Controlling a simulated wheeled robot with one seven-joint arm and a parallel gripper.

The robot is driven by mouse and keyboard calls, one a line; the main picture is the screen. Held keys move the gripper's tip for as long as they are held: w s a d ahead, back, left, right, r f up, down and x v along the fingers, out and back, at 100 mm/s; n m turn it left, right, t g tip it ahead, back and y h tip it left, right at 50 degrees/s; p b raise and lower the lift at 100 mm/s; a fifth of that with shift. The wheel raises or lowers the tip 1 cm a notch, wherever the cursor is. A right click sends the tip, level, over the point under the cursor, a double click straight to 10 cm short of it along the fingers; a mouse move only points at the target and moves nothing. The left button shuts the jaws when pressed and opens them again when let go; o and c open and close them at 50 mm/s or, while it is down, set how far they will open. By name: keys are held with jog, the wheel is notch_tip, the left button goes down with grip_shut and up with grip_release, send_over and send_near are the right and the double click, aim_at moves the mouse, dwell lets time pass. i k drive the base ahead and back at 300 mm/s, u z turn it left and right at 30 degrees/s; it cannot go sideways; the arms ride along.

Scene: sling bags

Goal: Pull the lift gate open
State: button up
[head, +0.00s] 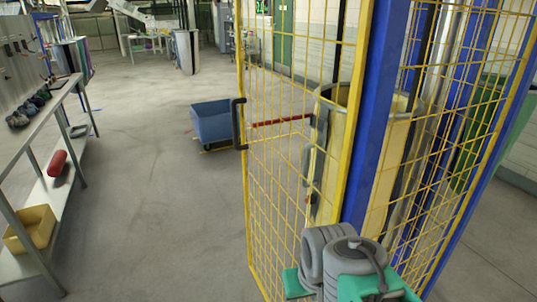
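The lift gate is a yellow wire-mesh panel (296,65) in the middle of the head view, next to a blue post (372,110). A black bar handle (239,123) sits on its left edge. A red bar (282,121) shows at handle height, running to a dark fitting by the post side. I cannot tell whether the gate is latched or ajar. Grey and teal links of my own arm show at the bottom, in front of the gate's lower right. My gripper's fingers are not visible, and nothing of mine touches the handle in view.
A blue cart (211,122) stands on the floor beyond the handle. A shelf bench with a red roll (57,163) and a yellow bin (31,229) lines the left. More yellow mesh (450,130) is on the right. The floor left of the gate is clear.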

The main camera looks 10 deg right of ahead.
aim_at(367, 6)
jog(key=z, duration=2.45)
jog(key=k, duration=0.7)
jog(key=z, duration=0.8)
jog(key=k, duration=0.55)
jog(key=u, duration=4.05)
jog(key=i, duration=1.65)
